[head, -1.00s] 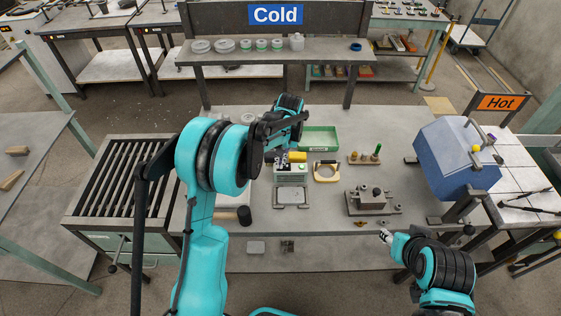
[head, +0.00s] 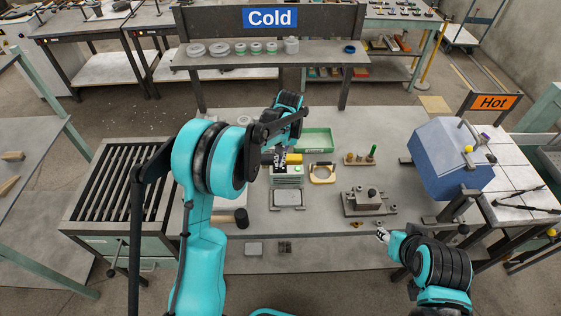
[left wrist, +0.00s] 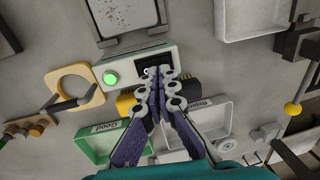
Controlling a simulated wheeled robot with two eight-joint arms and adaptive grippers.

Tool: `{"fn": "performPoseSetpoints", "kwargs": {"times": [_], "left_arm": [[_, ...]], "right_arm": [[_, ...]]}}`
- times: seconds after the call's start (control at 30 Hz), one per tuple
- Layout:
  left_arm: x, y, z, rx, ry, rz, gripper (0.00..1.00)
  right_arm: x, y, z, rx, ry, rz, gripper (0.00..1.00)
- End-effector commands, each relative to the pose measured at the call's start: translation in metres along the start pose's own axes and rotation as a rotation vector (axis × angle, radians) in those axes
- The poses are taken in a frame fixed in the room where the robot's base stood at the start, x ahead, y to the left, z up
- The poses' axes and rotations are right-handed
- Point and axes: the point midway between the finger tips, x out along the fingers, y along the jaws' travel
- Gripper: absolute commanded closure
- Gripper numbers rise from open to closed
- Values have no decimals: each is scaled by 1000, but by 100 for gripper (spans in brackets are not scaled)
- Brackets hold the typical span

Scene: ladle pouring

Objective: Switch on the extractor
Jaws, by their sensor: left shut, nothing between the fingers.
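A small pale box (left wrist: 137,66) with a round green button or lamp (left wrist: 110,78) and a dark switch area shows in the left wrist view. I take it to be the extractor's control box. It also shows in the head view (head: 288,171), near the table's middle. My left gripper (left wrist: 160,72) is shut and empty, its fingertips over the dark area, right of the green round. Contact cannot be told, and the tips partly hide that area. In the head view the left gripper (head: 280,161) is over the box's far side. My right gripper (head: 383,235) is at the table's front right; its jaws are too small to read.
A yellow and black cylinder (left wrist: 126,103) lies beside the box. A yellow ring-shaped piece (head: 322,173) is right of it and a grey framed plate (head: 288,198) in front. A green tray (head: 318,139) stands behind. A blue furnace-like block (head: 449,158) stands at the right.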

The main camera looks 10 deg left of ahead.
Motion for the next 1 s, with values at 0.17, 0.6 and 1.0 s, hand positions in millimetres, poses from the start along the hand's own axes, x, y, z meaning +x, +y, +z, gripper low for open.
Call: {"fn": "performPoseSetpoints", "kwargs": {"times": [0.17,0.6,1.0], "left_arm": [[-44,-12,0,-1,0,0,100],[-114,-29,0,1,0,0,100],[-118,-30,0,1,0,0,100]], "right_arm": [[-16,0,-12,0,0,0,60],[-25,0,-18,0,0,0,60],[-25,0,-18,0,0,0,60]]}}
